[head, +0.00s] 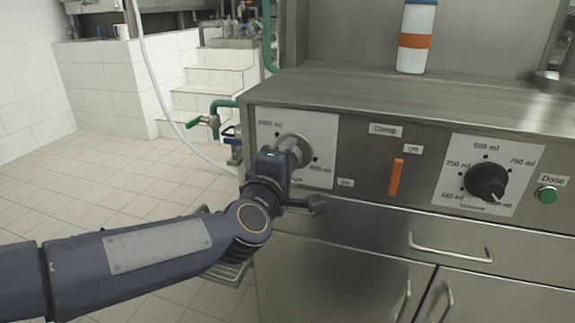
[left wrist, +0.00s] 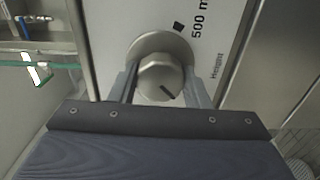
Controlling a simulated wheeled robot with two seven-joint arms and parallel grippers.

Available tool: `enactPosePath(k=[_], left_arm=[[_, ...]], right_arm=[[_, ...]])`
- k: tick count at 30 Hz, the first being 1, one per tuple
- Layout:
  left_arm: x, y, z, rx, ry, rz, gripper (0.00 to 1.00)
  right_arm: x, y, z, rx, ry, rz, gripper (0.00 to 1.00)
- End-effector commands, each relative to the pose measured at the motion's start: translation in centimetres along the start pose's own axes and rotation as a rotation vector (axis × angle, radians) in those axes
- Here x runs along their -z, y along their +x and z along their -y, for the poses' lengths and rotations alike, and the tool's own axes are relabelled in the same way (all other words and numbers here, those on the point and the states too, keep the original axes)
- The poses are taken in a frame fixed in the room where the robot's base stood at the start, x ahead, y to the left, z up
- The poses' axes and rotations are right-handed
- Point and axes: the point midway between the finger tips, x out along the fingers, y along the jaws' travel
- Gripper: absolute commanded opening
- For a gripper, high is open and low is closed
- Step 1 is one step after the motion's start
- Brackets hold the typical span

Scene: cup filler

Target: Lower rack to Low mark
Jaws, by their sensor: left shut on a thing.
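A silver knob (head: 291,140) sits on a white dial plate (head: 322,128) at the left end of the steel machine front. My left gripper (head: 284,157) is shut on this knob. In the left wrist view, my two fingers (left wrist: 160,88) stand on either side of the knob (left wrist: 158,70). Its dark pointer line shows at the lower right of its face. The plate there reads "Height" and "500 m", with a dark square mark beside the number. A grated metal rack (head: 232,272) shows low at the machine's left side, partly behind my arm. No Low mark is readable.
To the right are an orange Clamp lever (head: 396,177), a black volume dial (head: 486,182) and a green Dose button (head: 547,195). Drawer and door handles (head: 450,247) stick out below. Green pipes (head: 212,116) and a pale hose (head: 165,105) are at the left. Tiled floor lies open there.

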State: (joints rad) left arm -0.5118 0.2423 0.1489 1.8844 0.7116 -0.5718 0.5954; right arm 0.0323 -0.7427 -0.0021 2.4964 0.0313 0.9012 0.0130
Motion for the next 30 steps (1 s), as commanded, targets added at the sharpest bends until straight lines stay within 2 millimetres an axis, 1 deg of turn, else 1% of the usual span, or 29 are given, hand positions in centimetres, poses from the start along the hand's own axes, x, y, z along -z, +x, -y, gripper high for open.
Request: enactPosePath(k=[5,17,18,22,30], left_arm=[[0.02,0.0,0.06,0.001,-0.029,0.0,0.2],[0.06,0.01,0.04,0.001,-0.035,-0.001,0.2],[0.06,0.02,0.04,0.001,-0.034,-0.001,0.47],[0.06,0.02,0.03,0.001,-0.033,-0.001,0.64],[0.03,-0.03,0.01,0.001,-0.032,-0.001,0.64]], right_arm=[[-0.1,0.21,-0.09,0.0,0.0,0.0,0.0],[-0.1,0.2,-0.09,0.0,0.0,0.0,0.0],[-0.1,0.2,-0.09,0.0,0.0,0.0,0.0],[-0.1,0.2,-0.09,0.0,0.0,0.0,0.0],[-0.09,0.19,-0.09,0.0,0.0,0.0,0.0]])
